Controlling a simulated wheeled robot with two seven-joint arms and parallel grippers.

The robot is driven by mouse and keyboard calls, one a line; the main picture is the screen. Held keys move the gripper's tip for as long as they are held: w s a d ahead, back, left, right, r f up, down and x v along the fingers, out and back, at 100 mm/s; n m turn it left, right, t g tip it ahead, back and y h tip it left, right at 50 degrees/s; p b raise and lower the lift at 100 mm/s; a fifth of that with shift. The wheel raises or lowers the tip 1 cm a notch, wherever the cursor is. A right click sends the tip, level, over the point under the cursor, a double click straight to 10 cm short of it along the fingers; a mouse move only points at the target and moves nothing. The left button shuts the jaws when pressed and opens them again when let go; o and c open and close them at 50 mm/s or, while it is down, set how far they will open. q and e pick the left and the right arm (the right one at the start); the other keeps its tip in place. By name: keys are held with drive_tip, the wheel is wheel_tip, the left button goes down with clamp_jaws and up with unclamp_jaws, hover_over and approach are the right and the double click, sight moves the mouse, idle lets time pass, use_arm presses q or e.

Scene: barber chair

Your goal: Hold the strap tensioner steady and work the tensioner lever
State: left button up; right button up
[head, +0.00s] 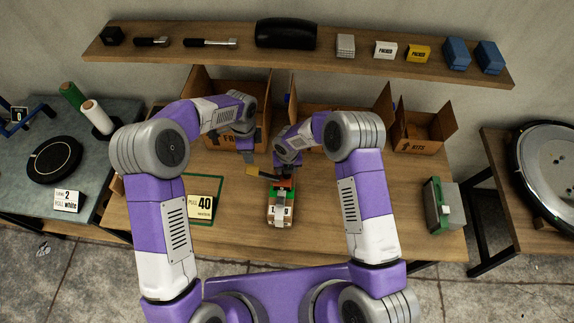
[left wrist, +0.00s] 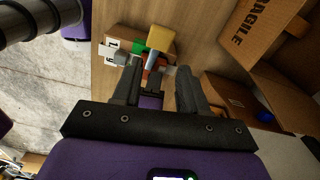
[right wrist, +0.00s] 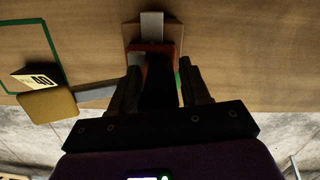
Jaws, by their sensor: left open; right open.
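The strap tensioner (head: 286,183), with orange and dark parts, sits on a small strapped carton (head: 271,213) near the table's middle. Its lever sticks out to the left and ends in a yellow grip (head: 252,170). My left gripper (head: 248,157) is open and empty, just above and behind the yellow grip. In the left wrist view the yellow grip (left wrist: 162,38) lies beyond the fingertips. My right gripper (right wrist: 160,68) is open, its fingers either side of a dark part of the tensioner; contact cannot be told. The yellow grip (right wrist: 47,105) lies left of these fingers. The right arm partly hides the tensioner.
A sign reading 40 (head: 201,206) stands left of the carton, inside a green outline. Open cardboard boxes (head: 345,118) line the table's back. A grey and green device (head: 443,206) stands at the right. A shelf (head: 300,55) with small goods hangs behind.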

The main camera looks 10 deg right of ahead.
clamp_jaws()
use_arm(q)
drive_tip(key=shift+c, duration=0.9)
drive_tip(key=shift+m+h, duration=0.6)
drive_tip(key=shift+m, duration=0.1)
wheel_tip(320, 180, up, 6)
drive_tip(key=shift+f, duration=0.2)
clamp_jaws()
drive_tip(key=shift+s, duration=0.1)
